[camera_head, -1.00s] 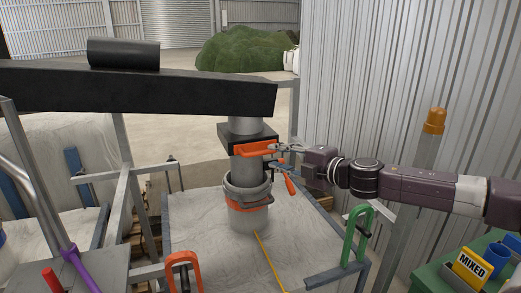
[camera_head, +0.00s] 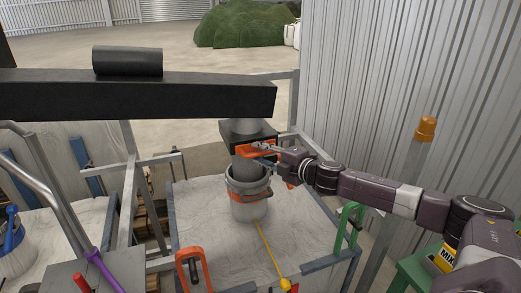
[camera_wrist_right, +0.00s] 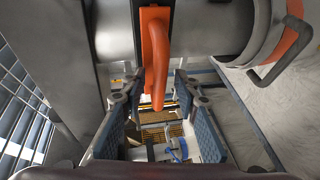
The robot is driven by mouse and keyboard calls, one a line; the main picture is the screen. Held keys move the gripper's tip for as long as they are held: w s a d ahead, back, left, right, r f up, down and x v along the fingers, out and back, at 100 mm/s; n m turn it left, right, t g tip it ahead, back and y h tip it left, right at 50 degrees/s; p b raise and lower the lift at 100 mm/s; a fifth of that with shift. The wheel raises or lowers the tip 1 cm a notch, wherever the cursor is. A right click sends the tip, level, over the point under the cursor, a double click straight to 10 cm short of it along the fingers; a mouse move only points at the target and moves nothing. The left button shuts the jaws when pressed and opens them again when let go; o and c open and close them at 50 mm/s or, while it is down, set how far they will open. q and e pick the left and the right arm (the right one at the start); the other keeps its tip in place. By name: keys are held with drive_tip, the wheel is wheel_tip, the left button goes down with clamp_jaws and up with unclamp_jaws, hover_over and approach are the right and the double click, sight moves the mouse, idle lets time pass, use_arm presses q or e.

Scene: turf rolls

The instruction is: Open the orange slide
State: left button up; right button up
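The orange slide (camera_head: 243,150) sits in a black housing (camera_head: 232,130) on the grey vertical pipe, under the black beam. In the right wrist view its orange looped handle (camera_wrist_right: 158,62) reaches down between my fingers. My right gripper (camera_head: 262,147) is at the slide's right end in the head view, coming in from the right. In the right wrist view my right gripper (camera_wrist_right: 155,115) is open, with a finger on each side of the handle and gaps showing. My left gripper is not in view.
A grey bucket (camera_head: 248,200) with an orange band stands under the pipe on a white sack-like surface (camera_head: 205,220). Orange (camera_head: 193,272) and green (camera_head: 348,226) loop handles stand at its near edges. A post with an amber lamp (camera_head: 426,128) is at the right.

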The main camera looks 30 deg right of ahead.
clamp_jaws()
drive_tip(key=shift+f, duration=0.15)
idle(0.4)
